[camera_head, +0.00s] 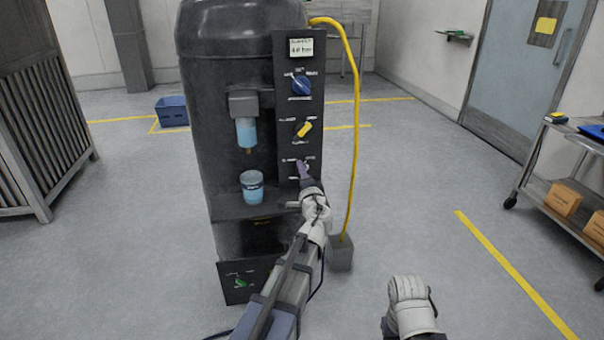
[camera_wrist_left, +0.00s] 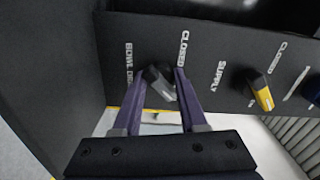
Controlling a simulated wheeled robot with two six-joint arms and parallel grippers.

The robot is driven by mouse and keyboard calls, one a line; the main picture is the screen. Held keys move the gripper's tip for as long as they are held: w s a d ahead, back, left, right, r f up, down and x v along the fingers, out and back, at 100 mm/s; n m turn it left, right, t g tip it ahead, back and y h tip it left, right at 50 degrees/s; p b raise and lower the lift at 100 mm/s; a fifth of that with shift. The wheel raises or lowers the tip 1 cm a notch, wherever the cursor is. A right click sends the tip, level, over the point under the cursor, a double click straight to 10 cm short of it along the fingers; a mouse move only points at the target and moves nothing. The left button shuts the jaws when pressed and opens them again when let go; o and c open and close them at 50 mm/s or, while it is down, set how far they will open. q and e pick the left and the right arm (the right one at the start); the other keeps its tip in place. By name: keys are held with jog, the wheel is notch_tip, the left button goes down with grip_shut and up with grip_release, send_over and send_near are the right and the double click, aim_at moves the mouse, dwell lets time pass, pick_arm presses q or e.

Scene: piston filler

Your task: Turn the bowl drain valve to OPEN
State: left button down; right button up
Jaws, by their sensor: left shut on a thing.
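The bowl drain valve (camera_wrist_left: 158,84) is a dark grey knob with a pale mark at its lower right end, on the black panel. Printed beside it are CLOSED and a partly hidden label starting BOWL DR. My left gripper (camera_wrist_left: 157,92) has its two purple fingers on either side of the knob and is shut on it. In the head view the left gripper (camera_head: 304,172) is at the lowest control of the panel (camera_head: 312,62), where it largely hides the knob. Of my right arm only a white part shows at the bottom; its gripper fingers are out of sight.
Above the drain valve are a yellow supply knob (camera_head: 304,130) and a blue knob (camera_head: 301,86). A light blue cup (camera_head: 252,187) stands on the machine's shelf, left of my arm. A yellow hose (camera_head: 356,100) hangs right of the panel.

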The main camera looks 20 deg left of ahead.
pick_arm(q)
jog(key=shift+s+m, duration=0.1)
jog(key=shift+m, duration=0.4)
jog(key=shift+c, duration=2.2)
grip_release()
jog(key=v, duration=0.7)
jog(key=shift+s+d, duration=0.25)
jog(key=shift+s, duration=0.05)
